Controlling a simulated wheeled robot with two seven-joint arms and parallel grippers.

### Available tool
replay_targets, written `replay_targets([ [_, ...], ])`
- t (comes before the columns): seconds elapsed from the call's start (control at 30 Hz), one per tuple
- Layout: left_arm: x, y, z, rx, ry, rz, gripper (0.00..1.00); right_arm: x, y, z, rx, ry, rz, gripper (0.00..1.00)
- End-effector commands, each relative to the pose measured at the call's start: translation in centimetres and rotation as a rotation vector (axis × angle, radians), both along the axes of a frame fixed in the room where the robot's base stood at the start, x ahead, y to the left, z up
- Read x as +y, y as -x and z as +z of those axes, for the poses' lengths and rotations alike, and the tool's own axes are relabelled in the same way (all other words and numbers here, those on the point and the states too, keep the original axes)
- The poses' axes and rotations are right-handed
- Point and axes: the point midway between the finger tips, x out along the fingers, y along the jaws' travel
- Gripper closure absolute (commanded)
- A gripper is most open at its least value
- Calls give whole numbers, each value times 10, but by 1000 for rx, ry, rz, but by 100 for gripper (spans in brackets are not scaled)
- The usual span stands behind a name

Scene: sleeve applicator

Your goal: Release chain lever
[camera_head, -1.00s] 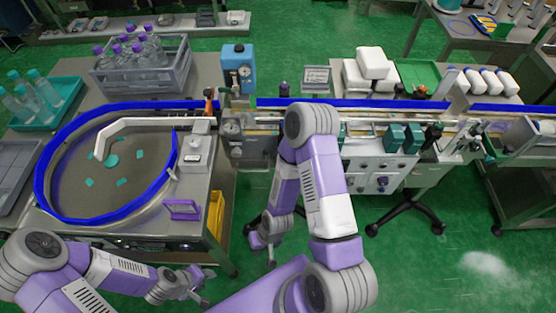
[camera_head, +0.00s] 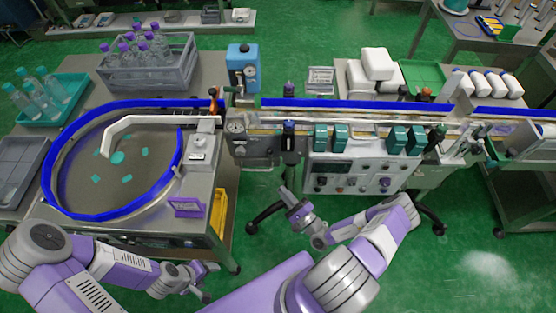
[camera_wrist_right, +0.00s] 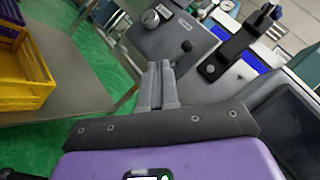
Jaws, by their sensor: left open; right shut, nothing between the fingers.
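No part is clearly marked as the chain lever. A taller dark handle on a black bracket (camera_wrist_right: 238,42) is further right; a dark upright handle (camera_head: 289,130) also shows on the machine front in the head view. My right gripper (camera_head: 283,190) is shut and empty, below and in front of the machine. In the wrist view its fingers (camera_wrist_right: 160,68) point toward the housing, apart from the knob. My left gripper (camera_head: 208,283) is open, low in front of the round table.
The round feed table with its blue rail (camera_head: 50,170) stands at left. A yellow crate (camera_wrist_right: 20,75) is under the table edge. The control panel (camera_head: 360,180) with teal blocks above is right of my right gripper. Green floor is free in front.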

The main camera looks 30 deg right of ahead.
Motion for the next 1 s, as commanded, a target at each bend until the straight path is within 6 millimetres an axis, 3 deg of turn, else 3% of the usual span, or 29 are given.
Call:
replay_targets([
  [0.03,0,0,1,0,0,0,33,-22,4,-3,-12,9,-106,100],
  [0.17,0,0,1,0,0,0,33,-52,10,-7,-28,34,-250,100],
  [0.57,0,0,1,0,0,0,33,-55,9,-6,-30,39,-264,100],
  [0.77,0,0,-2,0,0,0,33,-55,-14,1,-32,38,-262,100],
  [1.0,0,0,-8,0,0,0,33,-57,-64,17,-33,39,-261,100],
])
